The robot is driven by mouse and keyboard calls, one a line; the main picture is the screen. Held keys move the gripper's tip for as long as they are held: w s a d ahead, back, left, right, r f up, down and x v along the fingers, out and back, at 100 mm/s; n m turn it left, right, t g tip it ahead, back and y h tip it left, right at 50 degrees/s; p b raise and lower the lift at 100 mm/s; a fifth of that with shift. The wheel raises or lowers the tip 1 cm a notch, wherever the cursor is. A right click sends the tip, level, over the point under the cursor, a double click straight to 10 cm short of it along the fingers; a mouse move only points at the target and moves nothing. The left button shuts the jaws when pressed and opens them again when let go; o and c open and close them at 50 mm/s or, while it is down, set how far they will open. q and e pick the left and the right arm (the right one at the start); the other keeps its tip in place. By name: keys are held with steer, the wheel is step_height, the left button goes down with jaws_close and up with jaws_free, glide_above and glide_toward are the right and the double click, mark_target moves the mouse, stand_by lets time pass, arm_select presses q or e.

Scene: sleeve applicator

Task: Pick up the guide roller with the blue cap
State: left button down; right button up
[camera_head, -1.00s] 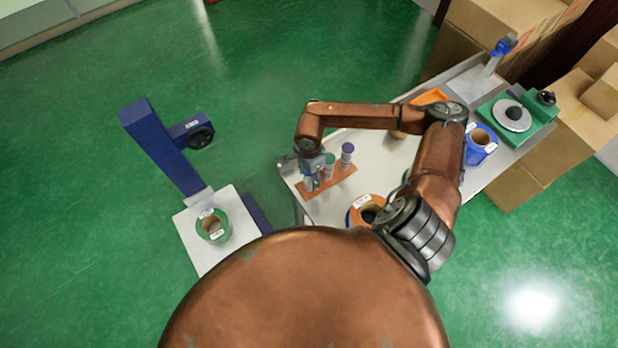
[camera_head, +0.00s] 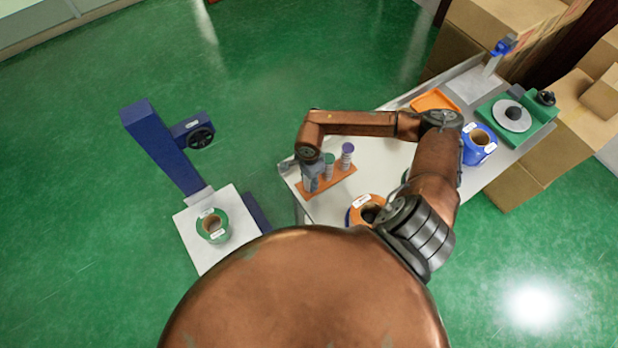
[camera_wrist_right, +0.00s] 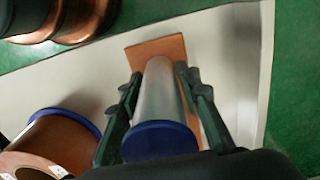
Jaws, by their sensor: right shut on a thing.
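The guide roller with the blue cap (camera_wrist_right: 160,140) is a grey cylinder seen nearly end-on in the right wrist view. My right gripper (camera_wrist_right: 160,80) has one dark finger on each side of it and is shut on the roller, below the cap. In the head view, my right gripper (camera_head: 312,182) is over the near left end of the brown rack (camera_head: 340,180) and mostly hides this roller. I cannot tell whether the roller's foot still touches the rack. A green-capped roller (camera_head: 329,163) and a purple-capped roller (camera_head: 347,154) stand upright beside it. My left gripper is not in view.
The grey table (camera_head: 385,160) also holds an orange roll (camera_head: 360,213), a blue roll (camera_head: 475,153), an orange tray (camera_head: 433,101) and a green device (camera_head: 540,115). A blue stand (camera_head: 165,150) with a white platform (camera_head: 195,247) is at left, across a floor gap.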

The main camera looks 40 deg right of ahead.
steer(key=shift+c, duration=1.4)
